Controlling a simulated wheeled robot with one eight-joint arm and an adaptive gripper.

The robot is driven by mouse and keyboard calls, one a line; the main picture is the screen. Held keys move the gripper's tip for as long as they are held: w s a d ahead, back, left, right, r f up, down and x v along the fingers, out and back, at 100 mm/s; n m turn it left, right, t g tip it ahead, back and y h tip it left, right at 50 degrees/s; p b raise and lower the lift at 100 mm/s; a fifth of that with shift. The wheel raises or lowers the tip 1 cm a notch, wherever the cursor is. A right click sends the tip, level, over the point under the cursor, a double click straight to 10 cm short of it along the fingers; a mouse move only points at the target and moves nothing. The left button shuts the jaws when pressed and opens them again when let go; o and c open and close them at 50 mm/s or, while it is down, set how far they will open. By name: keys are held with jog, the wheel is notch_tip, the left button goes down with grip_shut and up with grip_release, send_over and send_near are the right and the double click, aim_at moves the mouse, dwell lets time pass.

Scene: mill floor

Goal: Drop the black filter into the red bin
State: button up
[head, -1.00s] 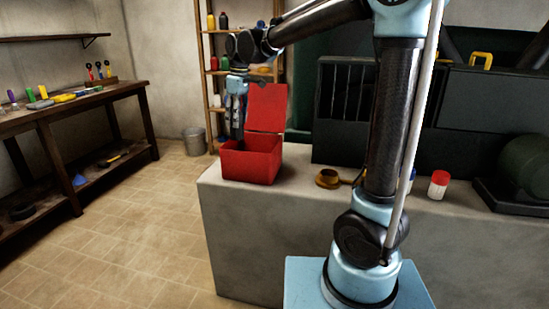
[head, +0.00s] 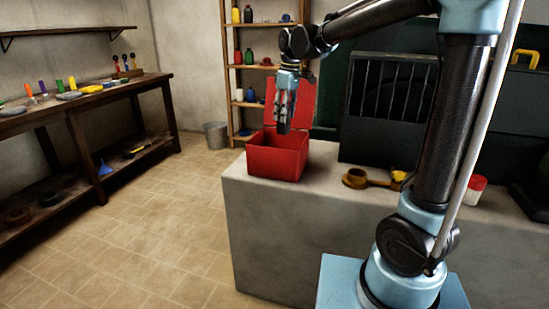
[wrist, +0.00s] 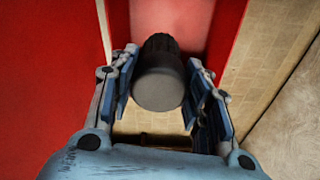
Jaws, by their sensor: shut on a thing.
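The red bin (head: 277,161) stands on the left end of the concrete counter with its lid (head: 303,101) raised at the back. My gripper (head: 283,127) points down just above the bin's opening. In the wrist view my gripper (wrist: 165,105) is shut on the black filter (wrist: 158,88), a dark ribbed cylinder held between the two blue fingers. Red bin walls (wrist: 65,60) show on both sides of it in the wrist view. In the head view the filter is hard to make out against the dark fingers.
The concrete counter (head: 270,220) also carries a brass-coloured part (head: 355,179) and a red-capped jar (head: 475,189), both right of the bin. A dark machine housing (head: 388,120) stands behind. A workbench (head: 85,100) with tools is at the left, with open tiled floor between.

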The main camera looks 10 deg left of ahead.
aim_at(284, 125)
jog(key=shift+f, duration=2.75)
jog(key=o, duration=1.2)
jog(key=shift+c, duration=0.2)
jog(key=r, duration=0.4)
jog(key=d+r, duration=0.1)
jog(key=r, duration=0.7)
jog(key=shift+s+d, duration=0.15)
jog(key=shift+d, duration=0.05)
jog(key=shift+d, duration=0.1)
